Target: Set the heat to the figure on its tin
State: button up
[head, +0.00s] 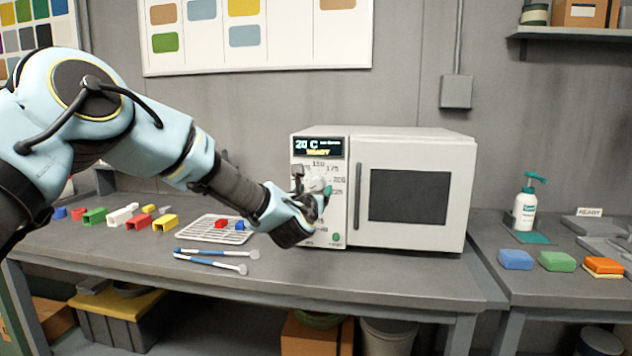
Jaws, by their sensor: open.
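A white oven (410,145) stands on the bench with its door shut. Its display (319,147) reads 20 C above a yellow word that looks like READY. Below it is a round dial (317,184) with printed figures around it; I can make out 150 and 175, while others are small or covered. My gripper (312,190) is open at the dial, with fingers about its sides; I cannot tell whether they touch it. My gripper hides the dial's lower left. A tin (534,13) stands on the upper right shelf, cut by the frame edge; no figure is legible on it.
A wire rack (205,236) with small red and blue pieces lies left of the oven, behind two blue-handled tools (212,262). Several coloured blocks lie farther left. A green button (336,237) sits low on the oven panel. A pump bottle (525,208) stands on the right bench.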

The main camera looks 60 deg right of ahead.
aim_at(316, 186)
jog(key=shift+p+x, duration=0.4)
jog(key=shift+x, duration=1.15)
grip_shut()
